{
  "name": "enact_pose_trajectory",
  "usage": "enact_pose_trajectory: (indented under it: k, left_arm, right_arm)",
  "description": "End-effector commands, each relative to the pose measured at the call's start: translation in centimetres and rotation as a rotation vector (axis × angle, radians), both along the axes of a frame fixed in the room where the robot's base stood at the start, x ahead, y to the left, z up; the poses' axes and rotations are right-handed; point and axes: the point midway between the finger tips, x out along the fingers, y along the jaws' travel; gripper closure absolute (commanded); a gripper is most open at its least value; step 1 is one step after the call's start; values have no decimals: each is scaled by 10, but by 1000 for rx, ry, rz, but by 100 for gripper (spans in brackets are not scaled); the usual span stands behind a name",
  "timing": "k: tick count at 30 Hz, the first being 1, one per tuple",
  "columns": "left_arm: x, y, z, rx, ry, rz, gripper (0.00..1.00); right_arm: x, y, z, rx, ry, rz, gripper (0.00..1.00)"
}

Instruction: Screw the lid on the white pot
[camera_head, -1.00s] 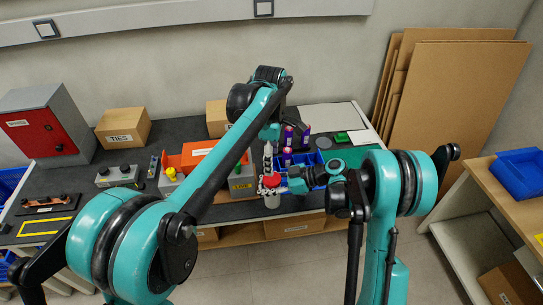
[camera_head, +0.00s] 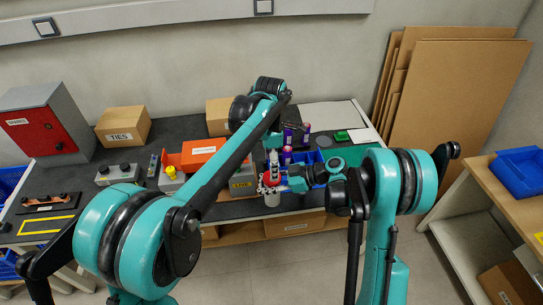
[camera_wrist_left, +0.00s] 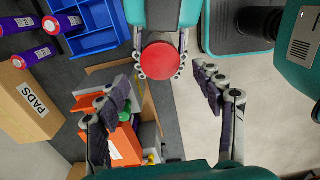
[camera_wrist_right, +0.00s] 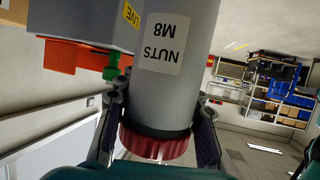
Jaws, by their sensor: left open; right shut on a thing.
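The white pot (camera_wrist_right: 175,70), light grey in this light and labelled "NUTS M8", stands upright near the table's front edge in the head view (camera_head: 272,200). The red lid (camera_wrist_left: 160,61) sits level on its mouth; a dark band shows between them in the right wrist view, and how tight it is I cannot tell. My right gripper (camera_wrist_right: 158,125) is shut on the pot from the side, its fingers flanking it near the lid. My left gripper (camera_wrist_left: 162,105) is open and empty above the lid, pointing down, its fingers wide apart and clear of the lid.
Behind the pot are a blue divided bin (camera_wrist_left: 95,25) and several purple cylinders (camera_wrist_left: 40,60). A grey box with a yellow "LIVE" label (camera_head: 242,182) and an orange part (camera_head: 200,149) stand to the left. Free floor lies in front of the table.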

Motion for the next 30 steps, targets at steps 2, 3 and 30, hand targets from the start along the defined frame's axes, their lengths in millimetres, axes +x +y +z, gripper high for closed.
enact_pose_trajectory:
  k: [2,3,30]
  left_arm:
    - [0,0,-13,0,0,0,32]
    - [0,0,-19,0,0,0,32]
    - [0,-1,-43,0,-1,0,84]
  right_arm:
    - [0,0,0,1,0,0,100]
    - [0,0,0,1,0,0,100]
    - [0,0,0,1,0,0,100]
